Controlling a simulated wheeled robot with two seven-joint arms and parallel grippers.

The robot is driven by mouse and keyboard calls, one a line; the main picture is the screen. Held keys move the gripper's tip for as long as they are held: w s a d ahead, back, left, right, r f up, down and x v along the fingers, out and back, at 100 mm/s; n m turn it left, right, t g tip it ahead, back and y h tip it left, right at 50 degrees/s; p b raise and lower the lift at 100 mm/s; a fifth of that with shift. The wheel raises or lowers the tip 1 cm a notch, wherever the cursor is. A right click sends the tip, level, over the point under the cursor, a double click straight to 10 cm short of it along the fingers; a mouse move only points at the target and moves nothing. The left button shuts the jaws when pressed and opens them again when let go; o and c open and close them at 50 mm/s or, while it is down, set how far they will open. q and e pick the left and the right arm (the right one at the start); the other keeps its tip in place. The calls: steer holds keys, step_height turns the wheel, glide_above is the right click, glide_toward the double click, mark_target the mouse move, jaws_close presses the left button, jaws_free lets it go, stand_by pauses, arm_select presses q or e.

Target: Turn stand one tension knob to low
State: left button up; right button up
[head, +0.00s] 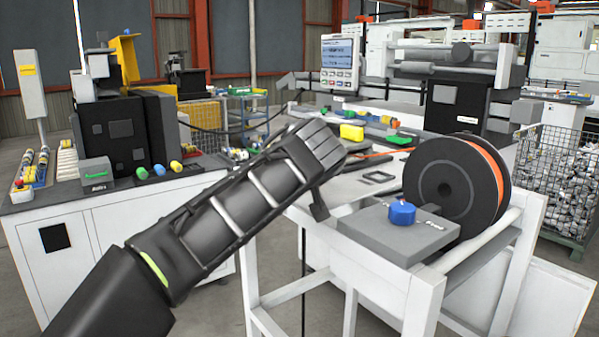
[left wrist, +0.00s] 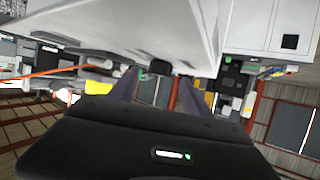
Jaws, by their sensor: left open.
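The blue tension knob (head: 402,212) sits on top of a grey box (head: 375,238) at the front of a white stand. Small pale markings lie on the box by the knob, too small to read. A black spool (head: 440,185) with orange filament stands just behind and to the right. My left gripper (head: 319,208) is to the left of the box, apart from the knob, with a finger hanging down. In the left wrist view its two fingers (left wrist: 157,84) are apart with nothing between them. The knob cannot be made out there. My right gripper is not shown.
The white stand (head: 415,300) has a pale roller bar beside the spool. A yellow block (head: 352,132) and a green item (head: 399,140) lie on the bench behind. A white cabinet (head: 120,235) with small coloured knobs stands at left. A wire-mesh bin (head: 565,175) is at right.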

arm_select(q)
steer(key=shift+b+v, duration=0.4)
steer(key=shift+v, duration=1.95)
